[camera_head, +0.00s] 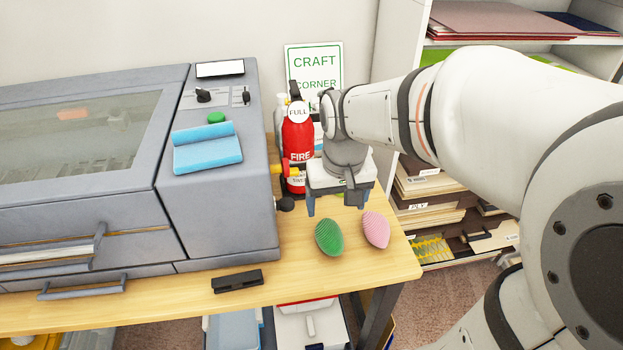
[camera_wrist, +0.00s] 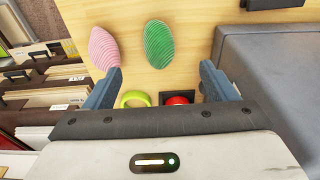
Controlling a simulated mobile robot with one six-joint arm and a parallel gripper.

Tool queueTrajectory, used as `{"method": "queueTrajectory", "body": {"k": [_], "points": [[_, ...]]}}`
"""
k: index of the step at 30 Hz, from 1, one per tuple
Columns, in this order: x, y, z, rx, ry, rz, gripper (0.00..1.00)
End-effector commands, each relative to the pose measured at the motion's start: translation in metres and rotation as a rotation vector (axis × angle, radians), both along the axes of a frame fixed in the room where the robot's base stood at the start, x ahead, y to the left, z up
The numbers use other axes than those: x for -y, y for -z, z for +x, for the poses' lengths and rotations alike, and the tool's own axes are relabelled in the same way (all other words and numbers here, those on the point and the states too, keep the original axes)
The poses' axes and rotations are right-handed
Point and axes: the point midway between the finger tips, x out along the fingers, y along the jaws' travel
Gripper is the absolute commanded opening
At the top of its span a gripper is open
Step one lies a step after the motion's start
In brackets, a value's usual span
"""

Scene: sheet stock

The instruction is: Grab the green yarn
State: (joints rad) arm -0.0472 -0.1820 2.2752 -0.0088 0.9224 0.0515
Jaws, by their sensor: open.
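The green yarn (camera_head: 329,237) is an oval, ribbed ball lying on the wooden table near its front right. The wrist view shows it too (camera_wrist: 159,44), beyond my fingertips and roughly between their lines. My gripper (camera_head: 339,203) is open and empty, above the table and behind the yarn in the head view. In the wrist view its two blue-grey fingers (camera_wrist: 161,80) are spread apart and do not touch the yarn.
A pink yarn ball (camera_head: 376,229) lies close to the right of the green one. A red fire extinguisher (camera_head: 297,147) stands behind, near my gripper. A large grey machine (camera_head: 218,222) fills the left. A black block (camera_head: 237,281) lies at the front edge. Shelves (camera_head: 440,190) stand right.

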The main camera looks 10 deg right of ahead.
Motion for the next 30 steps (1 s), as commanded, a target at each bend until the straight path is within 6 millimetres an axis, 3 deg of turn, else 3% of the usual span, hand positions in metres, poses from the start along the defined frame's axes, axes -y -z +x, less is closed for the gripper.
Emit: {"method": "queueTrajectory", "body": {"k": [1, 3, 10, 20, 30], "points": [[0.000, 0.027, 0.015, -0.030, 0.001, 0.000, 0.81], [0.000, 0.045, 0.032, -0.059, 0.002, 0.000, 0.81], [-0.001, 0.085, 0.064, -0.118, 0.003, 0.001, 0.81], [-0.001, 0.117, 0.067, -0.129, 0.003, 0.001, 0.81], [0.003, 0.162, 0.063, -0.129, 0.002, 0.001, 0.81]]}}
